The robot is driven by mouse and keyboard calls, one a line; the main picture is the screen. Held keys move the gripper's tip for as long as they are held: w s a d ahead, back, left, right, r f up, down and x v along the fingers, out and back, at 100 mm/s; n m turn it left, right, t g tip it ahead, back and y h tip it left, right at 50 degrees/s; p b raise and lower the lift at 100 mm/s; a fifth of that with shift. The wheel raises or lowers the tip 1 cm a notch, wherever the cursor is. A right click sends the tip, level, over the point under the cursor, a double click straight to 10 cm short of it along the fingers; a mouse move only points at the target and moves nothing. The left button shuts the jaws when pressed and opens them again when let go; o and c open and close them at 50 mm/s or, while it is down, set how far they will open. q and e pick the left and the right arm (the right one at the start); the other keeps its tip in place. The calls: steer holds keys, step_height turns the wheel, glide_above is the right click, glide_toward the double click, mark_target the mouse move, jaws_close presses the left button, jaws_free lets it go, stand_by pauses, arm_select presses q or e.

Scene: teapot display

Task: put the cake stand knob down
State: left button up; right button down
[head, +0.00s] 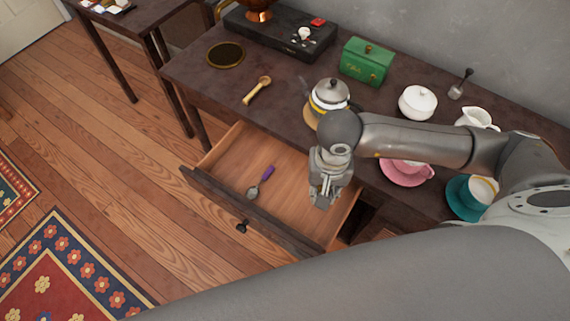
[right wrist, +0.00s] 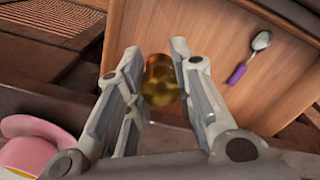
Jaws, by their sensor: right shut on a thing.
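The cake stand knob (right wrist: 163,84) is a small gold, shiny rounded piece between the fingers of my right gripper (right wrist: 160,95) in the right wrist view. The gripper is shut on it. In the head view my right gripper (head: 322,198) points down over the right part of the open drawer (head: 222,167), and the knob cannot be made out there. The wrist view shows the drawer's wooden floor beyond the knob. My left gripper is not in view.
A spoon with a purple handle (head: 266,173) lies in the drawer; much of the drawer floor is bare. On the dark table stand a teapot (head: 330,95), a green tea box (head: 366,62), a white lidded bowl (head: 417,102), a pink saucer (head: 402,178) and a teal saucer (head: 462,203).

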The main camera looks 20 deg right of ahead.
steer(key=shift+w+a+f+m, duration=0.15)
steer(key=shift+a+f+m, duration=0.1)
steer(key=shift+m, duration=0.65)
steer(key=shift+a+m+b, duration=0.1)
steer(key=shift+m+b, duration=0.4)
steer(key=shift+m, duration=0.7)
steer(key=shift+s+r+m+b, duration=0.1)
steer(key=shift+s+m+b, duration=0.25)
steer(key=shift+m, duration=0.35)
steer(key=shift+w, duration=0.1)
steer(key=w+a+f+p, duration=0.1)
steer(key=w+a+f, duration=0.3)
steer(key=w, duration=0.4)
glide_above(281, 182)
steer(key=s, duration=0.1)
step_height(281, 182, down, 4)
steer(key=shift+s+d+f, duration=0.15)
steer(key=shift+f, duration=0.05)
steer(key=shift+w+a+f, duration=0.2)
steer(key=shift+w+f, duration=0.25)
steer(key=shift+f, duration=0.15)
step_height(281, 182, down, 3)
steer(key=shift+w+f+p, duration=0.15)
steer(key=shift+p, duration=0.35)
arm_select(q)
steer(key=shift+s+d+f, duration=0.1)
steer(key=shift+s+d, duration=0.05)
